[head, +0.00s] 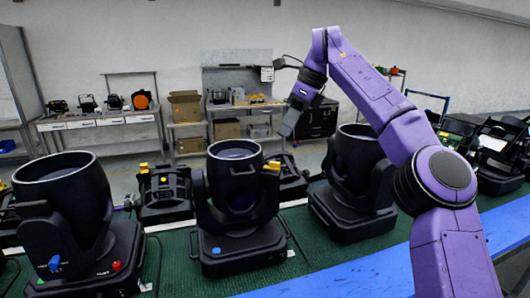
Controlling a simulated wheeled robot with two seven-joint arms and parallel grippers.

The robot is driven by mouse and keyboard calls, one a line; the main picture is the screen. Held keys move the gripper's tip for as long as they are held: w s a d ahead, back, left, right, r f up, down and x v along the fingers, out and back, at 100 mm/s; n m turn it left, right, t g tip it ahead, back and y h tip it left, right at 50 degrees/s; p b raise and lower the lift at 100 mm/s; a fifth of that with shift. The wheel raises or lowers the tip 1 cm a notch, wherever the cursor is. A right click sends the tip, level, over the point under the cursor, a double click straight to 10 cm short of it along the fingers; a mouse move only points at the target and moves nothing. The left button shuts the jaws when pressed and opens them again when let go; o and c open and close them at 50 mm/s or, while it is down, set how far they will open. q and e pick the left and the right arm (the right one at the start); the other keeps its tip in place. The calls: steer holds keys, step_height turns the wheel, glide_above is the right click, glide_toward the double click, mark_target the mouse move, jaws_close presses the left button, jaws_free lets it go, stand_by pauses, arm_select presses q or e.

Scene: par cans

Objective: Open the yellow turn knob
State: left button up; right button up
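A yellow turn knob (271,166) sits at the upper right side of the middle black par can (233,205), near its rim. My purple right arm comes in from the right and bends down over the cans. My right gripper (291,124) points down, above and a little right of that knob in the picture, and appears apart from it. Its fingers are small and seen edge-on, so I cannot tell if they are open or shut. I see nothing held in it. My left gripper is not in view.
Another par can (72,222) with blue (54,263) and red (116,266) knobs stands left; a third (357,180) stands right, partly behind my arm. They stand on a green surface (305,240) with a blue front edge (345,278). Workbenches (98,122) line the back wall.

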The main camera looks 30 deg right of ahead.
steer(key=b, duration=0.2)
glide_above(278, 163)
steer(key=s+d, duration=0.1)
steer(key=s, duration=0.1)
step_height(278, 163, down, 5)
steer(key=w+f, duration=0.1)
steer(key=f, duration=0.1)
steer(key=w+a+f, duration=0.1)
steer(key=w, duration=0.1)
steer(key=shift+f, duration=0.35)
steer(key=shift+w+f, duration=0.2)
steer(key=shift+f, duration=0.05)
steer(key=shift+s+r, duration=0.25)
steer(key=shift+s, duration=0.3)
steer(key=shift+c, duration=0.3)
steer(key=c, duration=0.5)
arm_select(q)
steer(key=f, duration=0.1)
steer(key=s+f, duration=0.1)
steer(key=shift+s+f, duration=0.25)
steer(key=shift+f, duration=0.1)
arm_select(e)
steer(key=shift+f, duration=0.1)
jaws_close()
